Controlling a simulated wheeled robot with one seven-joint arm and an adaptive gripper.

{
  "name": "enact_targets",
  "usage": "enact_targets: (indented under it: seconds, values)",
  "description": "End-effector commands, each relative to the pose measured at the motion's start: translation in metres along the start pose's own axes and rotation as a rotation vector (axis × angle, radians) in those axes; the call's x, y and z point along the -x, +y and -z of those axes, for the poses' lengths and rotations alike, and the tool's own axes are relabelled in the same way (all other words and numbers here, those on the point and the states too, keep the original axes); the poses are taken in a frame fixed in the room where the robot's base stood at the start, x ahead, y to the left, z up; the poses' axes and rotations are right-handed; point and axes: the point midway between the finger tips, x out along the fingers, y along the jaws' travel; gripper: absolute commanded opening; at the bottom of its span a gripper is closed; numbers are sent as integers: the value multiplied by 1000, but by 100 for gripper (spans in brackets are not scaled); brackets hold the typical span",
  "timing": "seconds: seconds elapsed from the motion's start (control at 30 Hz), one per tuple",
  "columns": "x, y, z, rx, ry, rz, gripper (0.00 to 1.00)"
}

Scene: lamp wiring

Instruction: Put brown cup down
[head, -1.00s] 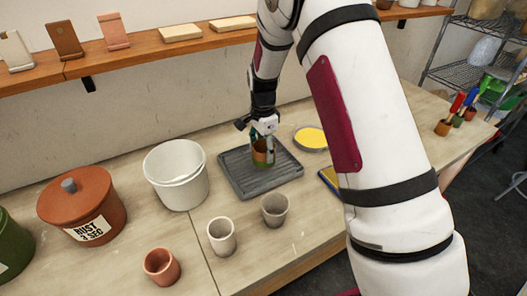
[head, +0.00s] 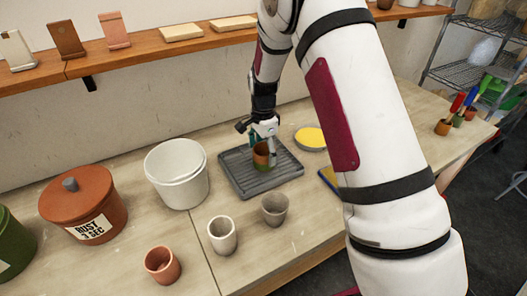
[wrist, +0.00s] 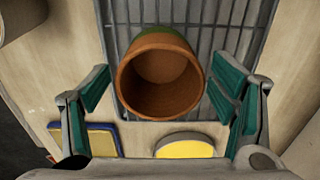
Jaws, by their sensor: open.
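The brown cup (head: 261,158), with a green lower part, stands upright on the dark ribbed tray (head: 232,178). In the wrist view I look into the cup's open brown mouth (wrist: 160,78), and its inside looks empty. The tray's slats (wrist: 225,38) show beneath and around it. My gripper (head: 262,143) is open around the cup, with a teal-padded finger on each side. In the wrist view, gaps show between the cup and both fingers of the gripper (wrist: 160,100), so neither touches it there.
A yellow-filled dish (head: 310,137) and a blue-edged yellow pad (head: 328,178) lie right of the tray. A white bucket (head: 176,175) stands left. A grey cup (head: 275,209), a whitish cup (head: 222,235) and a terracotta cup (head: 162,265) stand in front. A shelf (head: 150,52) runs above.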

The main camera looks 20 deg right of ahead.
Motion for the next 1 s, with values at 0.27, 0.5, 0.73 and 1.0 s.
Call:
enact_targets:
  seconds: [0.27,0.5,0.73,1.0]
  values:
    - [48,-3,0,1,1,7,78]
    - [94,-2,0,1,1,4,78]
    - [116,0,0,2,0,2,78]
    - [162,27,-6,141,-7,61,78]
